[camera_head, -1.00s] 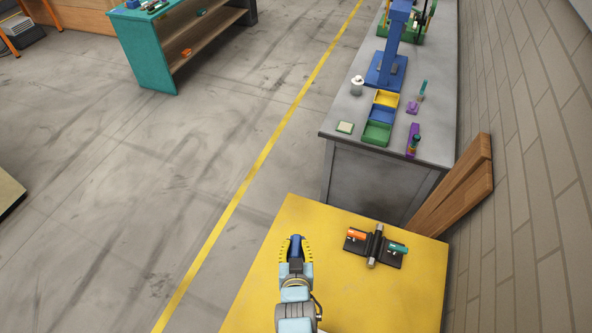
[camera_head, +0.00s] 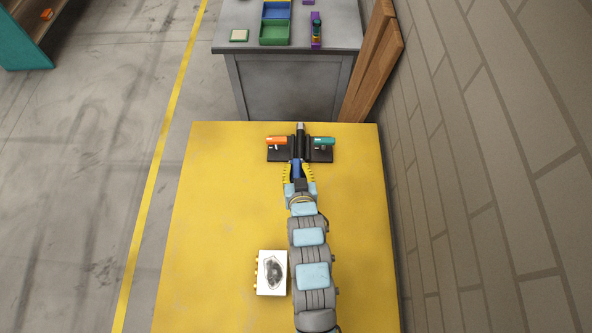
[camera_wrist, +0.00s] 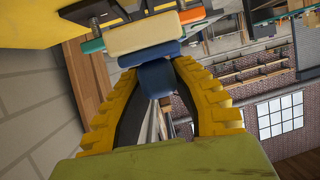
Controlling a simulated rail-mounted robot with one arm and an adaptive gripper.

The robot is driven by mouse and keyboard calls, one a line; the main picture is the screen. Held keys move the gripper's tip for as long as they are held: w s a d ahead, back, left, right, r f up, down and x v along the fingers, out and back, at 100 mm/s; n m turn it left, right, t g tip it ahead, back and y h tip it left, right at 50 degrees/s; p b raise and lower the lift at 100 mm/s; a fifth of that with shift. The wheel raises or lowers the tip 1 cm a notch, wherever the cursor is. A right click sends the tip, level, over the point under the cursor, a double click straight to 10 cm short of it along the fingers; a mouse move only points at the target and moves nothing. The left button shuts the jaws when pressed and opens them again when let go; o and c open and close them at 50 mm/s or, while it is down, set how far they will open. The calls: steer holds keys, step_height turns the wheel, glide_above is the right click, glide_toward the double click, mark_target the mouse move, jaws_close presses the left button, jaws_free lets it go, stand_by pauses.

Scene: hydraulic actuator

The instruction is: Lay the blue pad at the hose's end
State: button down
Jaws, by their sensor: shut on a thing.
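My gripper (camera_head: 299,170) has yellow ribbed fingers and is shut on the blue pad (camera_head: 296,168). In the wrist view the blue pad (camera_wrist: 158,78) sits between the fingers, with a wider blue part and a pale block just beyond it. In the head view the gripper is at the near side of a black fixture (camera_head: 281,155) on the yellow table. A dark rod with a silver end (camera_head: 300,128) runs through its middle. Whether the pad touches the rod cannot be told. No hose can be made out for certain; my gripper covers the rod's near end.
The fixture carries an orange part (camera_head: 276,141) at left and a teal part (camera_head: 323,142) at right. A white box with a dark patch (camera_head: 272,273) stands left of my arm. The yellow table (camera_head: 220,200) is otherwise clear. A grey bench (camera_head: 290,85) stands beyond; a wall is at right.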

steer(key=shift+w+d+f, duration=0.1)
steer(key=shift+d+f, duration=0.35)
steer(key=shift+d, duration=0.15)
steer(key=shift+f+b, duration=1.65)
steer(key=shift+f, duration=1.6)
steer(key=shift+f, duration=0.6)
steer(key=c, duration=0.9)
jaws_free()
steer(key=shift+c, duration=0.2)
steer(key=v, duration=1.1)
steer(key=shift+s+a+r, duration=0.1)
steer(key=shift+s+r, duration=0.1)
steer(key=shift+s, duration=0.3)
